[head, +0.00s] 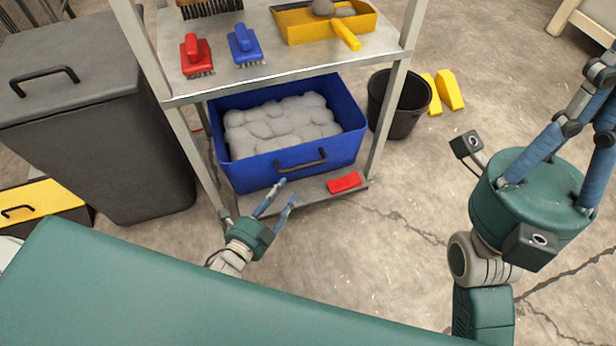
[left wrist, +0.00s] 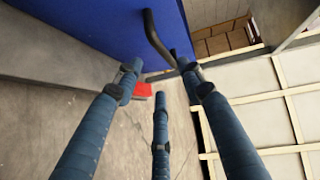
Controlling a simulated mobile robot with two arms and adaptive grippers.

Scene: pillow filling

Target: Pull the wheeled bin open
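A blue bin (head: 240,174) filled with grey-white lumpy stuffing (head: 280,125) sits in the lower bay of a metal shelf; no wheels show on it. A black handle (head: 300,163) is on its front. It also shows in the left wrist view (left wrist: 156,38), ahead of and between the two upper fingers. My left gripper (head: 278,197) is open and empty, just in front of the bin's lower front, apart from the handle as far as I can see. My right gripper (head: 593,95) is open and empty at the right edge, its fingertips partly cut off.
The shelf (head: 285,81) carries red and blue brushes and a yellow dustpan (head: 292,30). A red block (head: 344,182) lies at the shelf's base. A dark lidded bin (head: 90,120) stands left. A black bucket (head: 400,105) stands right.

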